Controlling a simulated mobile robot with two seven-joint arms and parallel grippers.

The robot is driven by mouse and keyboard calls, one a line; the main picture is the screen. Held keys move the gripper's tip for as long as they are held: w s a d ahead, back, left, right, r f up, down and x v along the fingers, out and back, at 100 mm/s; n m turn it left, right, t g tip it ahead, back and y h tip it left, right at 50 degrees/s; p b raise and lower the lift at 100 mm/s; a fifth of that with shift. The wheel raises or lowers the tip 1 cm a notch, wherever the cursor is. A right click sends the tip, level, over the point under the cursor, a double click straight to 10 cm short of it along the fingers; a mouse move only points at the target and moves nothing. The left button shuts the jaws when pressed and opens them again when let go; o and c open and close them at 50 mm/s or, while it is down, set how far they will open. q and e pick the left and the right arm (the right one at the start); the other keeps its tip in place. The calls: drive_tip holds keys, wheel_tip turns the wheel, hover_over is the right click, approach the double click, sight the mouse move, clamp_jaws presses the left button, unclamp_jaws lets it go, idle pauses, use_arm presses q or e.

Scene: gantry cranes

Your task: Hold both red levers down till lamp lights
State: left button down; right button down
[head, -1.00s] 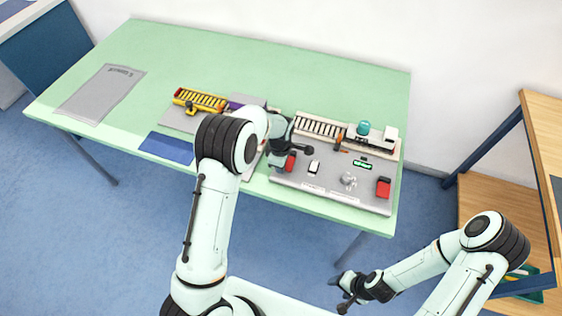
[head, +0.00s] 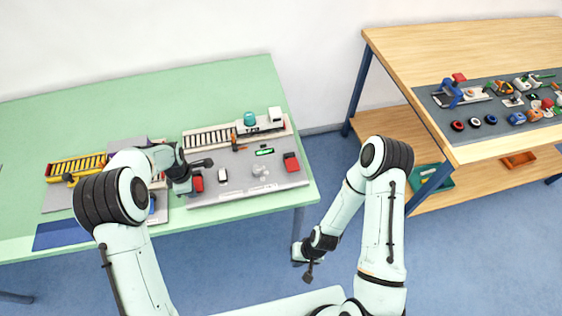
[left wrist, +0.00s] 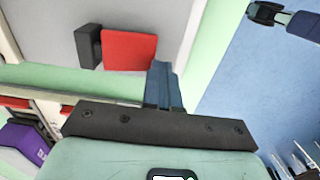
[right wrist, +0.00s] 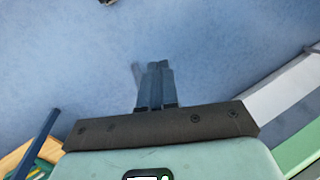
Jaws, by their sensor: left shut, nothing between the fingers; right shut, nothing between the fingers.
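A grey control panel (head: 240,186) lies on the green table. One red lever (head: 197,182) is at its left end; another red lever (head: 291,162) is at its right end. A teal dome (head: 250,118), possibly the lamp, stands behind; I cannot tell if it is lit. My left gripper (head: 207,163) is shut and empty, close by the left lever. In the left wrist view the left lever (left wrist: 130,48) is beyond and left of the fingertips; contact is unclear. My right gripper (head: 307,276) is shut and empty, low over the floor, away from the table.
The panel also has a white switch (head: 222,174), a grey knob (head: 260,170) and a green display (head: 264,152). A yellow crane part (head: 75,168) lies to the left. A wooden bench (head: 440,50) with several small parts stands at right. Open floor lies between.

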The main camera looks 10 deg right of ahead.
drive_tip(key=w+a+r+n+g+y, duration=0.2)
drive_tip(key=w+a+r+n, duration=0.5)
drive_tip(key=w+a+r, duration=0.7)
wheel_tip(320, 180, up, 17)
drive_tip(key=n+t+h, duration=0.2)
drive_tip(key=n+h, duration=0.4)
drive_tip(key=n, duration=0.8)
hover_over(292, 165)
drive_tip(key=s, duration=0.2)
drive_tip(key=shift+s, duration=0.2)
drive_tip(key=shift+f, duration=0.1)
wheel_tip(292, 165, down, 14)
drive_tip(key=shift+r, duration=0.1)
